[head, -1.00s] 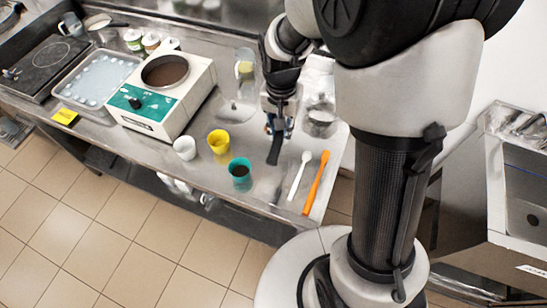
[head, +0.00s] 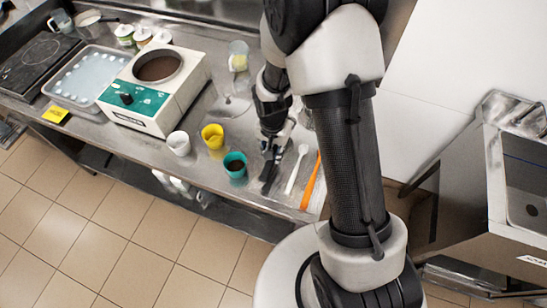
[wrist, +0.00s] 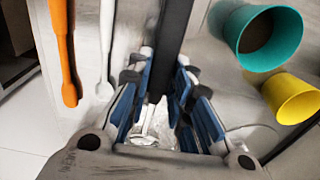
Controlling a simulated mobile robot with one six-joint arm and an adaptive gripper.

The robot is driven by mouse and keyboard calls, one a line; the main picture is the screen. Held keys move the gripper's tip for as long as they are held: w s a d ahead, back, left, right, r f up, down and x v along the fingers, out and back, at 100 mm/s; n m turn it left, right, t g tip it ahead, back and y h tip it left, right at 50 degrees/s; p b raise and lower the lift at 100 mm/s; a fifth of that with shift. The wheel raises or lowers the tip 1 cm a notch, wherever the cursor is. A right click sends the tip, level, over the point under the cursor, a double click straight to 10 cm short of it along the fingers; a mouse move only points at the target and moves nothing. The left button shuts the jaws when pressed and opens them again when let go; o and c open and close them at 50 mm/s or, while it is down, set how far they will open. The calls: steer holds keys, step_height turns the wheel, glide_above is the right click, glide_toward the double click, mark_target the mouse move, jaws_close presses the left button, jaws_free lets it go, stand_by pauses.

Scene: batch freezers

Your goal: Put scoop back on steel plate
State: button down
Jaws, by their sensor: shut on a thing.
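My gripper (head: 270,155) is shut on a long dark handle, which I take to be the scoop (head: 267,180). The handle also runs up between the blue-padded fingers in the wrist view (wrist: 173,32). It is low over the front right part of the steel worktop, between the teal cup and the white spoon. I cannot tell whether it touches the top. The rest of the scoop is hidden by the gripper. A thin steel plate (head: 228,108) lies on the worktop behind the yellow cup, left of my gripper.
The teal cup (head: 235,164) stands close left of the handle, with the yellow cup (head: 213,136) and white cup (head: 178,143) beyond. The white spoon (head: 297,168) and orange spatula (head: 311,183) lie close right. A beaker (head: 238,55) stands behind the plate; the white machine (head: 155,92) is left.

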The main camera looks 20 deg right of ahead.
steer(key=shift+f+b, duration=0.35)
steer(key=shift+f, duration=1.55)
steer(key=shift+f, duration=0.1)
steer(key=c, duration=1.4)
jaws_free()
steer(key=shift+c, duration=0.2)
